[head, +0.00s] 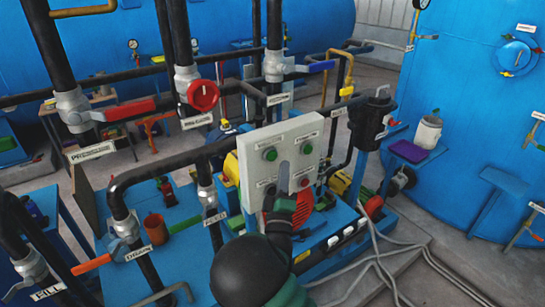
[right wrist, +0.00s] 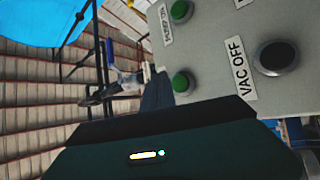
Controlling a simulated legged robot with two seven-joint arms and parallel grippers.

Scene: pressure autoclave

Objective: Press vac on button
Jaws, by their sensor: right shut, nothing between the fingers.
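A pale grey control panel (head: 290,142) stands mid-picture in the head view, with an upper-left green button (head: 270,154), an upper-right green button (head: 308,148) and a lower-right red button (head: 304,182). Its labels are too small to read there. My right gripper (head: 284,165) is shut and empty, pointing up in front of the panel and covering part of its lower middle. In the right wrist view, the fingers (right wrist: 157,90) are beside a green button (right wrist: 182,83); contact cannot be told. A dark button (right wrist: 277,58) sits by the label VAC OFF (right wrist: 239,68). My left gripper is not in view.
Black pipes with a red valve wheel (head: 203,95) and a red lever (head: 130,109) stand left of the panel. A black filter housing (head: 370,122) stands to its right. Large blue tanks (head: 455,110) fill the back and right. Pale cables lie on the floor at lower right.

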